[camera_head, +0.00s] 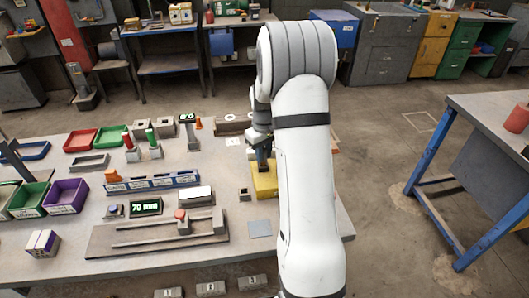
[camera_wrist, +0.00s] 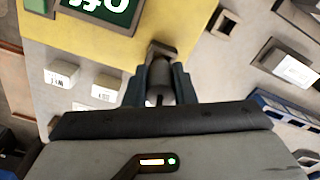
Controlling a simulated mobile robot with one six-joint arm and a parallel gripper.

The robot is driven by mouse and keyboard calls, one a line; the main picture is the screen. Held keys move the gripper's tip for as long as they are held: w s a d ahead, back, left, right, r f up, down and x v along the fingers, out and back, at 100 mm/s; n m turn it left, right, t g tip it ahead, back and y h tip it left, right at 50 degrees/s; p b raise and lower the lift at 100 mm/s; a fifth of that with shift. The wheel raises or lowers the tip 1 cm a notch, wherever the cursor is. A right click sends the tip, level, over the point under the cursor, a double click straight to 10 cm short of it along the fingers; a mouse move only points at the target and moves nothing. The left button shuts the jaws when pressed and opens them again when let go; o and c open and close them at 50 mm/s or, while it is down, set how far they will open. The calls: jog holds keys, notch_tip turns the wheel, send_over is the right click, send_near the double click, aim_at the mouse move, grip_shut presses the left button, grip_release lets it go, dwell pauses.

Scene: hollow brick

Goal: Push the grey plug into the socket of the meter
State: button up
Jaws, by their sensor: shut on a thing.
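The yellow meter (camera_head: 265,185) stands on the table under my gripper, largely hidden by my arm in the head view. In the wrist view the meter (camera_wrist: 180,25) fills the upper left, with a green display (camera_wrist: 108,10) cut by the top edge. My gripper (camera_wrist: 160,80) is shut on the grey plug (camera_wrist: 160,78), between its two dark fingers. The plug's far end is at a dark, squarish socket (camera_wrist: 162,48) at the meter's edge. I cannot tell how deep it sits. In the head view my gripper (camera_head: 262,163) is just over the meter, the plug hidden.
A slide rig (camera_head: 160,232) with a green readout (camera_head: 146,207) lies left of the meter. A blue-grey rack (camera_head: 152,182) stands behind it. A small hollow block (camera_head: 244,194) and a grey square (camera_head: 260,228) lie near the meter. Coloured bins (camera_head: 66,195) stand far left.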

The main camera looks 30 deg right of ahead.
jog(key=shift+f+b, duration=0.75)
jog(key=shift+f, duration=0.3)
jog(key=o, duration=1.1)
jog(key=shift+r, duration=0.1)
jog(key=shift+c, duration=0.2)
jog(key=shift+r, duration=0.1)
notch_tip(320, 180, up, 8)
jog(key=shift+f+b, duration=0.2)
jog(key=shift+b, duration=0.25)
